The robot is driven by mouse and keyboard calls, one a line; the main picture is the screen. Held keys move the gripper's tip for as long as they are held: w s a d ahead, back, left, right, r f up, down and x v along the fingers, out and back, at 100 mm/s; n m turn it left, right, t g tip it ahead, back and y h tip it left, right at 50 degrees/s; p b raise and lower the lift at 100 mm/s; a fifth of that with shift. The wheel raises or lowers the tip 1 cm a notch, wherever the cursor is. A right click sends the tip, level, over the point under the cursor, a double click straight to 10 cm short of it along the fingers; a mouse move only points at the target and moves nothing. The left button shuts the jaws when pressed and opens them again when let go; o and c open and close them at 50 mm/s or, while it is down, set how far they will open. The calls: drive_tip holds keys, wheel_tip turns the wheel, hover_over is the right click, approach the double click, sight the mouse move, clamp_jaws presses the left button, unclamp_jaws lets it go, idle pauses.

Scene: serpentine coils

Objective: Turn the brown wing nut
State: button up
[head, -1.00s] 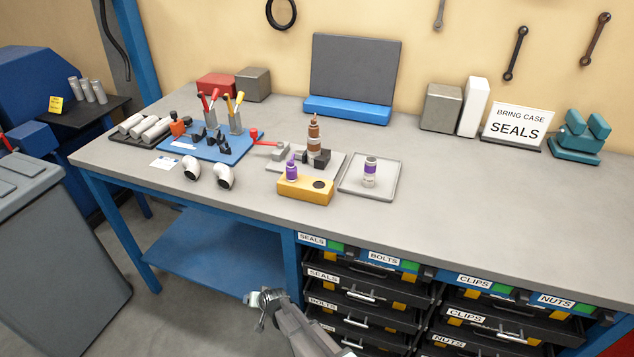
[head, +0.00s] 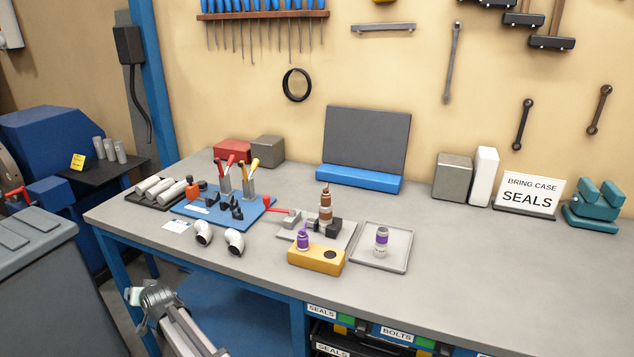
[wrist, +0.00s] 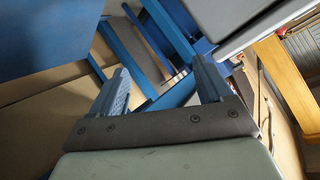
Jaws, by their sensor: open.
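The brown wing nut (head: 326,192) appears to be the small brown top of an upright brown and tan fitting (head: 326,212). The fitting stands on a grey plate (head: 346,232) on the bench, beside a black block. Its fine shape is too small to tell. My gripper shows in the wrist view (wrist: 162,80) with its two blue-grey fingers wide apart and nothing between them. In the head view my arm is at the lower left, in front of and below the bench edge, well away from the fitting. The wing nut is not seen in the wrist view.
A yellow block (head: 316,262) with a purple-topped fitting (head: 303,240) stands in front of the plate. A tray (head: 398,262) holds a purple-banded fitting (head: 381,241). Two white elbows (head: 234,242) and a blue mat (head: 262,206) lie left.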

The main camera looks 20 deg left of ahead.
drive_tip(key=w+r+n, duration=0.1)
drive_tip(key=w+r, duration=0.2)
drive_tip(key=r, duration=0.3)
drive_tip(key=w+r+h, duration=0.1)
drive_tip(key=w+r, duration=0.3)
drive_tip(key=r, duration=0.3)
drive_tip(key=w+r+n, duration=0.1)
drive_tip(key=w+r, duration=0.2)
drive_tip(key=r, duration=0.3)
wheel_tip(320, 180, up, 24)
drive_tip(key=n+g+h, duration=0.4)
drive_tip(key=n+h, duration=0.2)
drive_tip(key=n, duration=0.3)
hover_over(327, 185)
drive_tip(key=d, duration=0.6)
drive_tip(key=x, duration=1.4)
drive_tip(key=c, duration=1.1)
